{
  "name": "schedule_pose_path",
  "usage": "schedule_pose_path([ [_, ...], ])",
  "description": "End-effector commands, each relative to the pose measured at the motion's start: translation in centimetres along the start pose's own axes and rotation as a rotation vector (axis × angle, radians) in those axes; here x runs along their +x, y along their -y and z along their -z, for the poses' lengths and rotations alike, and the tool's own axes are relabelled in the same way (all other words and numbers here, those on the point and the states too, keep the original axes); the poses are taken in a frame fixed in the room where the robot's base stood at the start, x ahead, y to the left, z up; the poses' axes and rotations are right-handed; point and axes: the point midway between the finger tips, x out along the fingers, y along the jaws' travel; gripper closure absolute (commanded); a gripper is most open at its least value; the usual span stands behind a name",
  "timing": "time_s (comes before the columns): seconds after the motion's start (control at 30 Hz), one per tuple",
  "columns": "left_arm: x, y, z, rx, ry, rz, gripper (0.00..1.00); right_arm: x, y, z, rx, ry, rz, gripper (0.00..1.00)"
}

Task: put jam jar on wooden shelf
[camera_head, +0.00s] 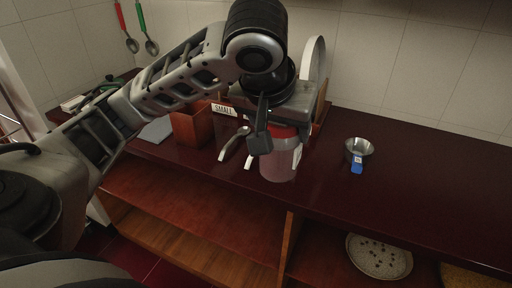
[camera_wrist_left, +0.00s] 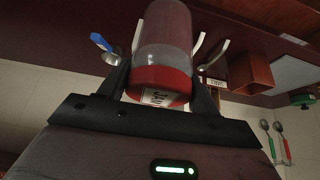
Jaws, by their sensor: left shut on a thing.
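My left gripper (camera_head: 278,135) is shut on the jam jar (camera_head: 281,161), a clear jar with pinkish contents and a red lid. The jar is upright over the front part of the dark red counter; I cannot tell whether its base touches it. In the left wrist view, the fingers (camera_wrist_left: 160,88) sit on either side of the jar (camera_wrist_left: 163,45) at its lid, with a "JAM" label showing. The wooden shelf (camera_head: 190,210) is an open level below the counter, with an upright divider to its right. My right gripper is not in view.
A speckled plate (camera_head: 380,256) lies in the lower right compartment. The left lower shelf looks empty.

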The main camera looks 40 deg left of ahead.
Motion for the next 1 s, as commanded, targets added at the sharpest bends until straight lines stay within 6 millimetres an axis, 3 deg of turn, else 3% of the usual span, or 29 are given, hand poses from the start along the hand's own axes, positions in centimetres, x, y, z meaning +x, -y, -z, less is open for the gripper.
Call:
schedule_pose_path([
  [0.07,1.9,0.4,0.7,-0.008,0.006,0.0,0.7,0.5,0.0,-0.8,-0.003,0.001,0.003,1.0],
  [0.33,7.2,2.2,5.1,-0.005,0.002,0.003,0.7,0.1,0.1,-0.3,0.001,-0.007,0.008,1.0],
  [0.53,11.6,2.8,5.7,-0.001,0.001,0.0,0.7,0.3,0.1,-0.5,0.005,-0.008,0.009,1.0],
  [0.83,14.6,3.2,6.1,0.0,0.001,0.0,0.7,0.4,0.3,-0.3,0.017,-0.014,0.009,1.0],
  [1.0,16.7,3.2,4.9,0.001,0.001,-0.001,0.7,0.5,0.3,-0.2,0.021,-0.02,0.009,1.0],
])
